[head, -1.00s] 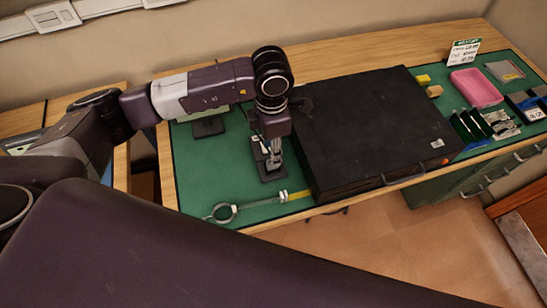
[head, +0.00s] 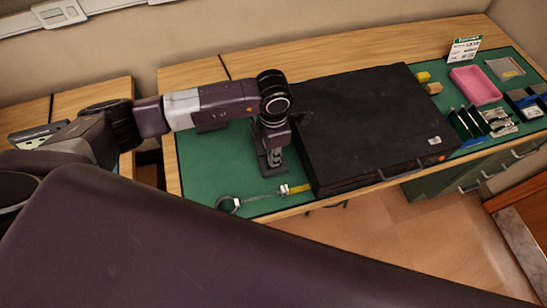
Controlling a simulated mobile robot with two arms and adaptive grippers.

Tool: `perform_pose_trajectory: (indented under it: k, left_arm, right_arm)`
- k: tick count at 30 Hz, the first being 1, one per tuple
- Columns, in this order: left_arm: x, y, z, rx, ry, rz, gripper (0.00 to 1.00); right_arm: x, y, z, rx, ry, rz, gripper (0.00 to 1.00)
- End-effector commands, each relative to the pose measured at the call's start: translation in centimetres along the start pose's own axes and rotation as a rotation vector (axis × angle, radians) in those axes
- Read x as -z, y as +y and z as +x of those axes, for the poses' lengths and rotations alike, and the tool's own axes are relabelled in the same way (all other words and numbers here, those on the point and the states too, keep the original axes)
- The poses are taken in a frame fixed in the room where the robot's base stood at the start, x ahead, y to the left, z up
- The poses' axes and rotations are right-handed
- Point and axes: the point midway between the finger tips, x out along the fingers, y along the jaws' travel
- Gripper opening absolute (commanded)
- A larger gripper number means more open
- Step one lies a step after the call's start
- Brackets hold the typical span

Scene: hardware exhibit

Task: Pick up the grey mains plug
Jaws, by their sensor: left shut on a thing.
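My left gripper (head: 271,158) points down over the green mat, just left of the large black case. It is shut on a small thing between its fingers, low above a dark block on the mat. The gripper and wrist hide most of that thing; it sits where the grey mains plug would be, but its shape and colour do not show clearly. My right gripper is not in view.
The black case (head: 370,125) with a front handle fills the middle of the bench. A pink tray (head: 474,86), a sign (head: 464,50) and small boxes stand to the right.

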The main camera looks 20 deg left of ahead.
Motion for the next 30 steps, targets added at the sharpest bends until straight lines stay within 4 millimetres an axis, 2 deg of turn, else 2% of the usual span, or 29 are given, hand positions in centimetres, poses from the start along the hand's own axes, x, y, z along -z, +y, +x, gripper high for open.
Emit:
perform_pose_trajectory:
  k: [11, 17, 20, 30]
  left_arm:
    - [-0.1, 0.1, -0.5, -0.001, -0.002, -0.001, 0.02]
    - [-0.1, 0.1, -2.8, -0.004, -0.004, 0.002, 0.02]
    - [-0.2, 0.2, -5.0, -0.005, -0.007, 0.001, 0.02]
    - [-0.1, 0.1, -14.7, -0.007, -0.005, 0.002, 0.02]
  right_arm:
    - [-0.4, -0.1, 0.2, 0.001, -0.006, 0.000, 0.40]
    - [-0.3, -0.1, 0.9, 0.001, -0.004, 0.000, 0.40]
    - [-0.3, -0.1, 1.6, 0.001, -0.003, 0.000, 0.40]
    - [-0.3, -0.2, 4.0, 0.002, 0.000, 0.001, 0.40]
